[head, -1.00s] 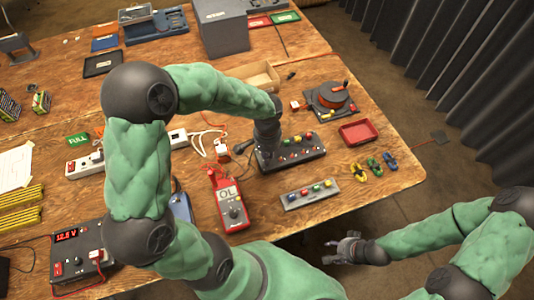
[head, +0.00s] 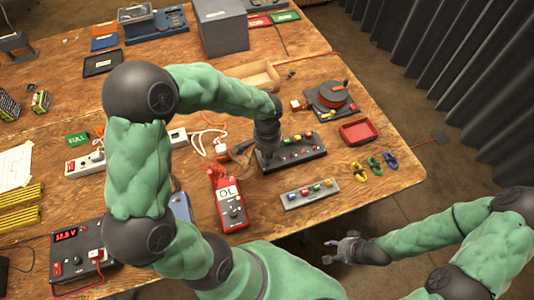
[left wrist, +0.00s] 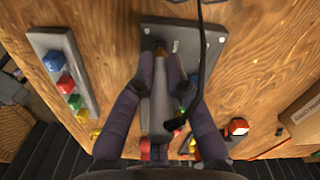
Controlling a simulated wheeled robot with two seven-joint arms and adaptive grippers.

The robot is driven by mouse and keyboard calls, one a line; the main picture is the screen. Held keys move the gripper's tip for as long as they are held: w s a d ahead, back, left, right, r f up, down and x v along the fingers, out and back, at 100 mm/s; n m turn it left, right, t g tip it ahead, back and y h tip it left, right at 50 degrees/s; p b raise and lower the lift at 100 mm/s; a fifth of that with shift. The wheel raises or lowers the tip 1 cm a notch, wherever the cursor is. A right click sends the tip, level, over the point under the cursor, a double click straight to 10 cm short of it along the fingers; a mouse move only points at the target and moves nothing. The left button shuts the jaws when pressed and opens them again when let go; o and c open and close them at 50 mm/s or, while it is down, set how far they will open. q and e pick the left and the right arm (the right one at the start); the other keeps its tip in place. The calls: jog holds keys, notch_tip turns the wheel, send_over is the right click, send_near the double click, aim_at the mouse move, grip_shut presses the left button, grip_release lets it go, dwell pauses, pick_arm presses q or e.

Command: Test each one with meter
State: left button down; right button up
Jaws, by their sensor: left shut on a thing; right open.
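The red meter (head: 232,200) lies on the bench in the head view, its display reading OL. My left gripper (head: 266,157) is at the left end of a dark panel (head: 305,150) with several coloured parts on it. In the left wrist view its fingers (left wrist: 162,68) are shut on a grey, elongated body (left wrist: 158,105), over the panel's plate (left wrist: 205,45). Whether that body touches the panel is hidden. A grey strip (head: 291,203) with several coloured blocks lies in front of the panel. My right gripper (head: 340,250) is open and empty, off the bench's front edge.
A power supply (head: 82,262) reading about 12.5 V stands front left. A white power strip (head: 85,166), a cable reel (head: 333,97), a red tray (head: 360,132) and coloured clamps (head: 373,164) are around. A black cable (left wrist: 200,70) crosses the left wrist view.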

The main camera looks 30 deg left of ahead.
pick_arm(q)
jog(key=shift+f+b, duration=0.4)
jog(key=shift+f, duration=0.3)
dwell(1.1)
jog(key=c, duration=1.2)
grip_release()
jog(key=shift+o, duration=0.4)
jog(key=shift+o, duration=1.3)
jog(key=shift+r, duration=0.1)
jog(key=shift+r+p, duration=3)
jog(key=shift+r, duration=0.7)
